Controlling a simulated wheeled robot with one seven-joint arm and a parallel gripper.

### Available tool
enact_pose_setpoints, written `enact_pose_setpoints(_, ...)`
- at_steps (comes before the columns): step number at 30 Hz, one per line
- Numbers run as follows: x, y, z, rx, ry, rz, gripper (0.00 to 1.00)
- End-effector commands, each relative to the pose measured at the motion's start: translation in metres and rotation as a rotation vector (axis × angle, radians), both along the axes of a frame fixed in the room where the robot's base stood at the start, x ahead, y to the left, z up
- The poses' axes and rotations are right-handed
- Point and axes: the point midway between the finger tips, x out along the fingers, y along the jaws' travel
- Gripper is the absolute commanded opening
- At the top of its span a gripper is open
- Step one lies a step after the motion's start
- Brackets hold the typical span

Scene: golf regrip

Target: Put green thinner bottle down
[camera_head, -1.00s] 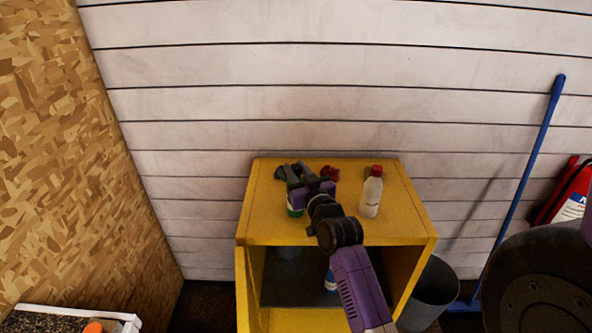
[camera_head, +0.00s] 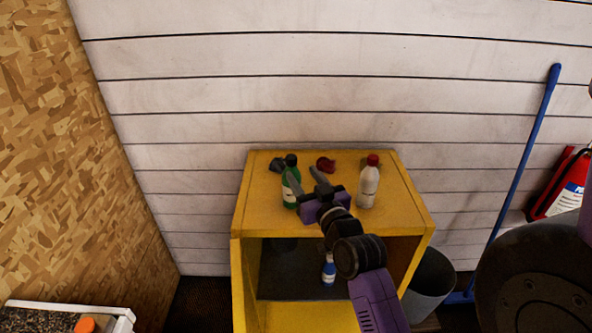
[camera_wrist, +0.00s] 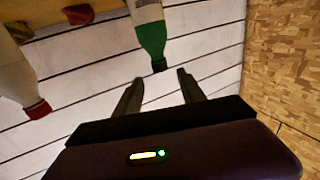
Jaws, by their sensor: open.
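The green thinner bottle (camera_head: 290,183), with a black cap and a pale label, stands upright on top of the yellow cabinet (camera_head: 395,222), toward the left. In the wrist view the green bottle (camera_wrist: 152,35) appears upside down, just beyond the fingertips. My gripper (camera_head: 304,178) is open and empty, beside the bottle on its right and apart from it. Its two fingers also show in the wrist view (camera_wrist: 160,82), with nothing between them but the wall behind.
A clear bottle with a red cap (camera_head: 369,186) stands right of my gripper. A dark item (camera_head: 276,165) and a red item (camera_head: 326,165) lie at the back. A blue bottle (camera_head: 329,270) is inside the open cabinet. A grey bin (camera_head: 432,284) stands at the right.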

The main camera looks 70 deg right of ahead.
Motion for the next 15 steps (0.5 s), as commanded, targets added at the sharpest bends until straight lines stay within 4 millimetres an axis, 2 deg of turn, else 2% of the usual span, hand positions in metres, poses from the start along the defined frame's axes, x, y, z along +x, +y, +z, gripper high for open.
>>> enact_pose_setpoints(6,-0.02,0.02,-0.001,0.001,0.001,0.0,0.47)
enact_pose_setpoints(15,-0.025,0.028,-0.001,0.001,0.001,0.004,0.47)
